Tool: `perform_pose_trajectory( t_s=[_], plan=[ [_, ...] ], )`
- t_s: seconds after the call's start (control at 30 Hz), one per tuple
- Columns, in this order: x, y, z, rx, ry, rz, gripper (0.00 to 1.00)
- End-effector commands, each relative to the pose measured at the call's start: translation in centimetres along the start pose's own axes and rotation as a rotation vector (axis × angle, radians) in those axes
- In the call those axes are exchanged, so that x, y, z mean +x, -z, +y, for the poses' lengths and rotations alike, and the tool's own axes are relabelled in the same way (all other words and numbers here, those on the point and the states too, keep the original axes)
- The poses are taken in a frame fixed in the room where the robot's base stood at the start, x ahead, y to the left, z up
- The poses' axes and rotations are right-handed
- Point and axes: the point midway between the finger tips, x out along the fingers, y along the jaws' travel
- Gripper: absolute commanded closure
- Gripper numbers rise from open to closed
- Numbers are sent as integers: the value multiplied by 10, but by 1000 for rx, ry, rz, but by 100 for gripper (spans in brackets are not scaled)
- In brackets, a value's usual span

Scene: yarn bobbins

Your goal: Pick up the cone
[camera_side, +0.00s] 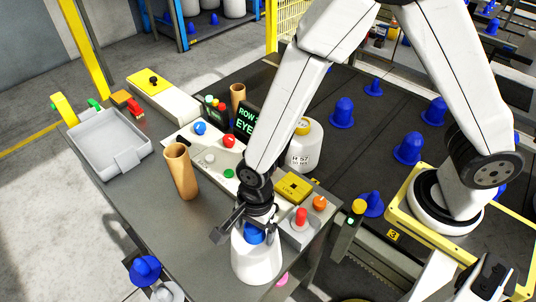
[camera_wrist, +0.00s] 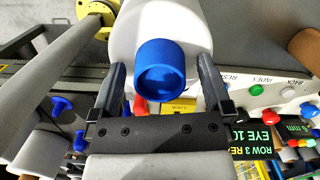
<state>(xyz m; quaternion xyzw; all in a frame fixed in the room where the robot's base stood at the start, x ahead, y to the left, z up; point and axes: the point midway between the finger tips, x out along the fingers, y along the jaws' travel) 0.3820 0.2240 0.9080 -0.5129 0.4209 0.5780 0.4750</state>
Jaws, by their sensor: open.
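A white yarn cone (camera_side: 257,262) with a blue top stands upright near the front edge of the grey table. In the side view my gripper (camera_side: 245,222) is right above it, at the height of the blue top and partly covering it. In the wrist view the blue hollow top (camera_wrist: 162,72) of the cone lies between the two fingers of my gripper (camera_wrist: 161,78). The fingers are apart, with visible gaps on both sides of the blue top.
A tan tube (camera_side: 181,171) stands left on the table, beside a control panel (camera_side: 206,158) with coloured buttons. A grey tray (camera_side: 110,143) lies at the far left. A second white bobbin (camera_side: 306,147) with a yellow top stands behind the panel. Blue pegs (camera_side: 409,148) dot the dark surface behind.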

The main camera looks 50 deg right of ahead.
Motion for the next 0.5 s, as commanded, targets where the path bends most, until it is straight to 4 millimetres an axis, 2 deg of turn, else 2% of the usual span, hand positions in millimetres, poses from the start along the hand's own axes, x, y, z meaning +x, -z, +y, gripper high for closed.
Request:
perform_pose_trajectory(
  t_s=[0.03,0.33,0.37,0.5],
  plan=[
    [0,0,0,0,0,0,0],
    [0,0,0,0,0,0,95],
    [0,0,0,0,0,0,100],
    [0,0,0,0,1,0,100]
  ],
)
